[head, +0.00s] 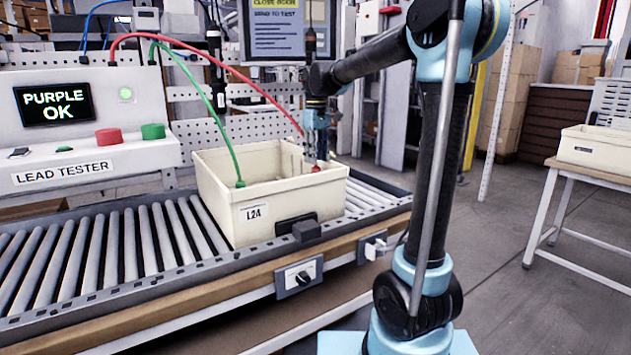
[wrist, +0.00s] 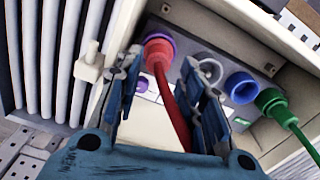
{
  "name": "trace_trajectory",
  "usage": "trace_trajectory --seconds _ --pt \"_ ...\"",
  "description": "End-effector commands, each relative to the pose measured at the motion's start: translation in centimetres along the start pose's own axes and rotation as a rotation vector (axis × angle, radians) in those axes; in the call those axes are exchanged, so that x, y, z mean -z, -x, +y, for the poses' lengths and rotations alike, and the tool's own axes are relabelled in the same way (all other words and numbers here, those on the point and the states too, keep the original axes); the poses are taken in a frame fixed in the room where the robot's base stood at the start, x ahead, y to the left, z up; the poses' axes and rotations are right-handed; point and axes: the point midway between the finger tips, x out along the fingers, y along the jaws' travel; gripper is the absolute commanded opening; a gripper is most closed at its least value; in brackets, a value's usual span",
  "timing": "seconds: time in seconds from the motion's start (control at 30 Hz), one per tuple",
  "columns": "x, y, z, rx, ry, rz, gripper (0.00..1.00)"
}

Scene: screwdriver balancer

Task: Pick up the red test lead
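The red test lead (head: 240,77) arcs from the tester down to the cream bin marked L24 (head: 275,222). In the wrist view the red lead (wrist: 172,92) ends in a red plug seated at a purple-ringed socket (wrist: 158,42) on a dark panel inside the bin. My gripper (head: 316,158) points down into the bin. In the wrist view its fingers (wrist: 162,64) are apart, one on each side of the red lead. The right finger is close to the lead; I cannot tell if it touches.
A green lead (wrist: 284,110) is plugged in at the right of the panel, beside a blue socket (wrist: 242,87) and a grey socket (wrist: 208,72). The lead tester (head: 85,120) reads "PURPLE OK".

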Motion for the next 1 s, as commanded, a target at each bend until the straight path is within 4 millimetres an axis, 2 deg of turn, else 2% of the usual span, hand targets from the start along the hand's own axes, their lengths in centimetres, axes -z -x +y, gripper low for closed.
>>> trace_trajectory --seconds 0.1,0.27,0.6,0.93,0.97,1.0 --pt "0.0 -1.1 0.0 0.000 0.000 0.000 0.36" --pt "0.1 -1.8 0.1 0.000 0.000 0.000 0.36" --pt "0.4 -6.0 0.3 0.000 0.000 0.000 0.36" --pt "0.4 -6.6 0.3 0.000 0.000 0.000 0.36" --pt "0.4 -6.6 0.3 0.000 0.000 0.000 0.34" --pt "0.4 -6.6 0.3 0.000 0.000 0.000 0.25"
